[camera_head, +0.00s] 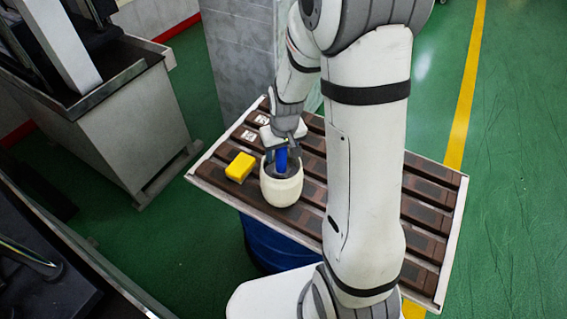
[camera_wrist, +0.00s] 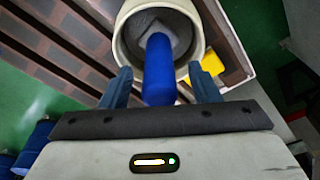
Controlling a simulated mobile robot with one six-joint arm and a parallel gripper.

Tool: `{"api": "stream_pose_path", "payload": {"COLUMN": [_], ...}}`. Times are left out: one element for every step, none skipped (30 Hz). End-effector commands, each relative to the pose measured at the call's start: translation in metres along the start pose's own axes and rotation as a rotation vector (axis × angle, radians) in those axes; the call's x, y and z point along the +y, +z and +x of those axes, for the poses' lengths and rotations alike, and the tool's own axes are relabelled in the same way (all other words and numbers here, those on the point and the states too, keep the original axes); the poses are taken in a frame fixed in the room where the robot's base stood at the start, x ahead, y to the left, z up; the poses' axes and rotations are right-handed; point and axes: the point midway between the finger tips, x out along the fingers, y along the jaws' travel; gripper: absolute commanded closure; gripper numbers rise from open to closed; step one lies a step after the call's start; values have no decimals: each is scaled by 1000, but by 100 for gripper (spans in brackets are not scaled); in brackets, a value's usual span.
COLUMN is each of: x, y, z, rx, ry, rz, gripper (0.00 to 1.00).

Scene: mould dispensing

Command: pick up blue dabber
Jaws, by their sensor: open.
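The blue dabber (camera_head: 282,161) stands in a cream-coloured pot (camera_head: 281,190) on the slatted table. In the wrist view the dabber (camera_wrist: 159,75) shows as a blue handle rising from the pot (camera_wrist: 128,40), with a grey head inside it. My gripper (camera_wrist: 163,88) is open at the handle, with one finger on each side of it. Gaps show between the fingers and the handle in the wrist view. In the head view my gripper (camera_head: 284,150) is just above the pot, and the upper end of the handle is hidden by it.
A yellow block (camera_head: 240,167) lies on the table (camera_head: 206,174) just left of the pot. Small white marked tiles (camera_head: 250,136) lie behind it. A grey pillar (camera_head: 240,55) stands behind the table. A machine cabinet (camera_head: 125,130) is at the left.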

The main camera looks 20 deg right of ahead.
Motion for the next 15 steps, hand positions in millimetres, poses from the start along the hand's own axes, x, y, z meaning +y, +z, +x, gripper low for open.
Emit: {"api": "stream_pose_path", "payload": {"x": [0, 0, 0, 0, 0, 0, 0, 0, 0, 0, 0, 0, 0, 0, 0], "y": [0, -1, -1, -1, -1, -1, -1, -1, -1, -1, -1, -1, -2, -2, -2], "z": [5, 8, 14, 18, 21, 24, 27, 28, 30, 31, 31, 32, 32, 32, 32], "rx": [-5, -5, -5, -4, -4, -3, -2, -2, -1, -1, 0, 0, 0, 0, 0], "ry": [-1, 0, -1, 0, 0, 0, 0, 0, 0, 0, 0, 0, 0, 0, 0], "rz": [0, 0, 0, 0, 0, -1, -1, -1, -1, -1, -1, -1, -1, -2, -2], "gripper": [44, 44, 44, 44, 44, 44, 44, 44, 44, 44, 44, 44, 44, 44, 44]}}
